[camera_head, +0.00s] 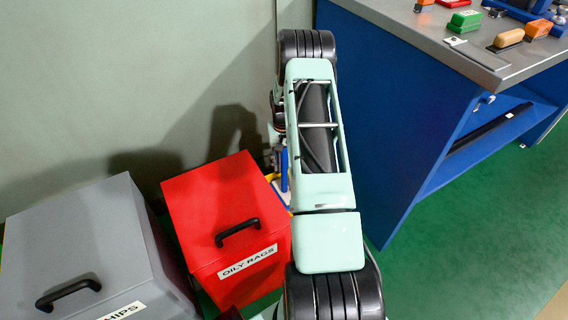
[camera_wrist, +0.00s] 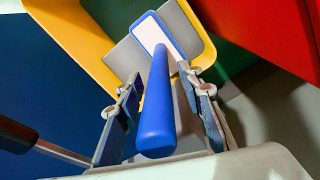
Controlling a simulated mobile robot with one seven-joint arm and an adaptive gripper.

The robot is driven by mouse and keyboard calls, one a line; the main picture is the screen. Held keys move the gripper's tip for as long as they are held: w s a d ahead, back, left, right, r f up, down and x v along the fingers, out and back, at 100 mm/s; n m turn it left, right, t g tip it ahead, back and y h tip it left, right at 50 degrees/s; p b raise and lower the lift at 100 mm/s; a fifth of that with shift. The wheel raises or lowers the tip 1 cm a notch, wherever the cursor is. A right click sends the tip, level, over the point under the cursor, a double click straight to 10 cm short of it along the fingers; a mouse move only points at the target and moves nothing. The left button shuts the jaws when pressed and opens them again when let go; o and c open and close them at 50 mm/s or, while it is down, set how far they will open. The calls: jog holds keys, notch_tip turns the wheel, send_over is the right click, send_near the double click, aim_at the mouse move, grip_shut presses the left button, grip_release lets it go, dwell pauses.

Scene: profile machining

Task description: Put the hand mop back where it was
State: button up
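The hand mop's blue handle (camera_wrist: 157,115) rises toward the camera in the wrist view, between the two fingers of my gripper (camera_wrist: 160,73). The fingers stand apart, with a visible gap on each side of the handle near the tips. Beyond the handle, a white panel with a blue rim (camera_wrist: 151,33) lies against a grey surface inside a yellow container (camera_wrist: 75,22). Whether this panel is the mop's head is unclear. In the head view my arm hides the gripper and most of the mop; a strip of blue (camera_head: 284,170) shows beside the arm.
A red OILY RAGS bin (camera_head: 205,195) stands close to the left of my arm, with a grey chips bin (camera_head: 85,235) farther left. A blue workbench (camera_head: 385,120) stands close on the right, with brushes (camera_head: 508,39) on top. Green floor (camera_head: 480,240) is clear at right.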

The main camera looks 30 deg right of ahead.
notch_tip(320, 180, up, 12)
jog(key=p, duration=0.2)
jog(key=shift+f+p, duration=0.2)
jog(key=shift+p, duration=0.15)
jog(key=shift+w, duration=0.1)
